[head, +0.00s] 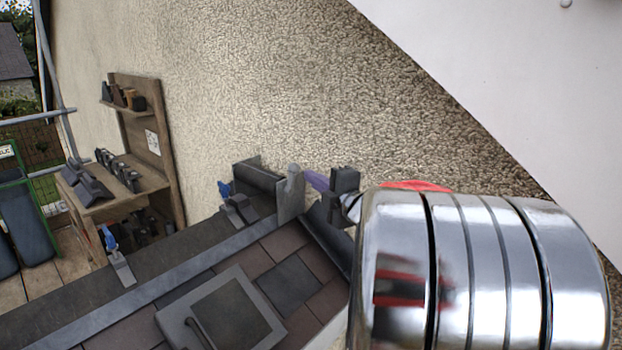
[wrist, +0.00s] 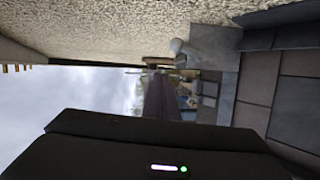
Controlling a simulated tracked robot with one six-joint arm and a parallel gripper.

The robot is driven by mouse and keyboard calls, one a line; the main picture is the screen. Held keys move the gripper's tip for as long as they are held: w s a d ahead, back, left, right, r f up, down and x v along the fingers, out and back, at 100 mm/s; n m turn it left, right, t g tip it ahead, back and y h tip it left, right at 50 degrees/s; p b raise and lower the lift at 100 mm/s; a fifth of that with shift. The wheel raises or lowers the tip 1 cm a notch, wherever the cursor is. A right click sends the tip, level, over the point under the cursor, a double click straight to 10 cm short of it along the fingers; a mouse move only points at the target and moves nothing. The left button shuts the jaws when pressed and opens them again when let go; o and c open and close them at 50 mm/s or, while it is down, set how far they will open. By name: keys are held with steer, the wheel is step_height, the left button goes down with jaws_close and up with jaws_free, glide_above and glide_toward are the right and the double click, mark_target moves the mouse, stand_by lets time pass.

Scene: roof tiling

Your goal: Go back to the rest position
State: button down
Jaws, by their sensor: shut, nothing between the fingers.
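My arm's polished metal links fill the lower right of the head view. The dark body of my gripper (wrist: 160,145) with a small white and green light fills the bottom of the wrist view. It is shut and empty; its fingertips cannot be made out clearly. Below lies the roof with brown and grey tiles (head: 288,286) and a grey-framed roof window (head: 221,318). A grey upright piece (head: 290,193) stands at the roof's top corner by the rough wall. A small dark block and a purple piece (head: 318,181) show between it and my arm.
The rough rendered wall (head: 250,90) rises behind the roof. A wooden workbench (head: 120,185) with dark parts and a shelf stands at the left. Two blue-handled clamps (head: 109,240) sit along the roof edge. Scaffold rails (head: 45,117) and a green rack are at the far left.

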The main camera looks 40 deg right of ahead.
stand_by(0.5)
steer(key=s+d+f+m+g+h, duration=0.5)
steer(key=d+f+m, duration=0.2)
steer(key=f+m, duration=0.15)
steer(key=s+a+f+m+g, duration=0.4)
steer(key=s+m+g, duration=0.1)
steer(key=s+m, duration=0.1)
steer(key=s+a+y, duration=0.2)
steer(key=s+a, duration=0.1)
steer(key=a, duration=1)
steer(key=s+a+g+y, duration=0.1)
steer(key=s+a+y, duration=0.2)
steer(key=a, duration=1)
steer(key=s+a+y, duration=0.3)
steer(key=s+a, duration=0.1)
steer(key=a, duration=0.9)
steer(key=shift+s+f+g, duration=0.2)
steer(key=shift+f+g, duration=0.1)
steer(key=shift+g, duration=0.1)
